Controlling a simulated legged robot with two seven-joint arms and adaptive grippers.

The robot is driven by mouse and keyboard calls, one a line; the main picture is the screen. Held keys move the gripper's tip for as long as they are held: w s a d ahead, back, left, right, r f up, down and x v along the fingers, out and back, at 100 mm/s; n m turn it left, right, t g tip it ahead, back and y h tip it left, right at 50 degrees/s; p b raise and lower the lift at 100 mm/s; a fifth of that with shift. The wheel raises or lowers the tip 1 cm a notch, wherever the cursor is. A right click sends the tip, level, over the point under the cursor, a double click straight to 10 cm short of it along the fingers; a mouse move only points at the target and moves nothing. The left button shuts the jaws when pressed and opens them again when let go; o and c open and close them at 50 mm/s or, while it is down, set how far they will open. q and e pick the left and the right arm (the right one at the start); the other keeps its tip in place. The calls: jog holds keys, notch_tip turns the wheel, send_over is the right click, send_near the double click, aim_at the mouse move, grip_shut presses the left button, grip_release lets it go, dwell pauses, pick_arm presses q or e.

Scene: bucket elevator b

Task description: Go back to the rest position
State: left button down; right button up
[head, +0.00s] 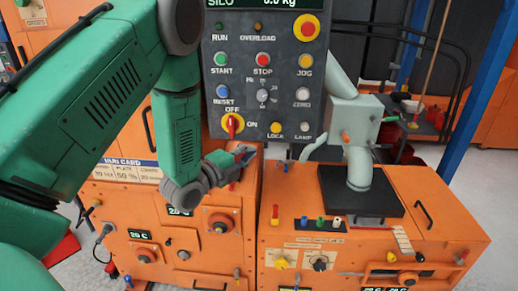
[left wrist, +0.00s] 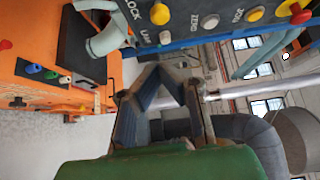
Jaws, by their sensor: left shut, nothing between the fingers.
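My left gripper (head: 243,154) is at the end of the green left arm, which comes in from the left of the head view. It is shut and empty, just below the grey control panel (head: 262,75) with its buttons and red-and-yellow switch. The left wrist view also shows the gripper (left wrist: 163,75), with the edge of the panel above it in the picture. I cannot tell whether the gripper touches anything. My right gripper is not in view.
An orange cabinet (head: 185,250) stands below and left of the gripper. Another orange machine (head: 440,265) with a black plate (head: 362,192) and a pale green spout (head: 358,125) stands to the right. A blue post (head: 477,90) rises at the far right. Grey floor shows beyond.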

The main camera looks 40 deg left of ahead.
pick_arm(q)
jog(key=s+d+f+n+g+b, duration=0.1)
jog(key=s+d+f+n+g, duration=0.25)
jog(key=f, duration=0.45)
jog(key=s+d+f+n+g+y+b, duration=0.1)
jog(key=s+d+f+n+g, duration=0.2)
jog(key=s+f, duration=0.3)
jog(key=s+d+f+n+g+b, duration=0.1)
jog(key=s+d+f+n+g, duration=0.25)
jog(key=f, duration=0.55)
jog(key=s+d+f+n+g+b, duration=0.1)
jog(key=s+f+n+g, duration=0.2)
jog(key=s, duration=0.7)
jog(key=s+d+f+n+g+y, duration=0.1)
jog(key=s+f+n+g, duration=0.3)
jog(key=s, duration=0.6)
jog(key=shift+s+d+f+n+b, duration=0.15)
jog(key=shift+d+f+n+b, duration=0.25)
jog(key=shift+d+f+n, duration=0.55)
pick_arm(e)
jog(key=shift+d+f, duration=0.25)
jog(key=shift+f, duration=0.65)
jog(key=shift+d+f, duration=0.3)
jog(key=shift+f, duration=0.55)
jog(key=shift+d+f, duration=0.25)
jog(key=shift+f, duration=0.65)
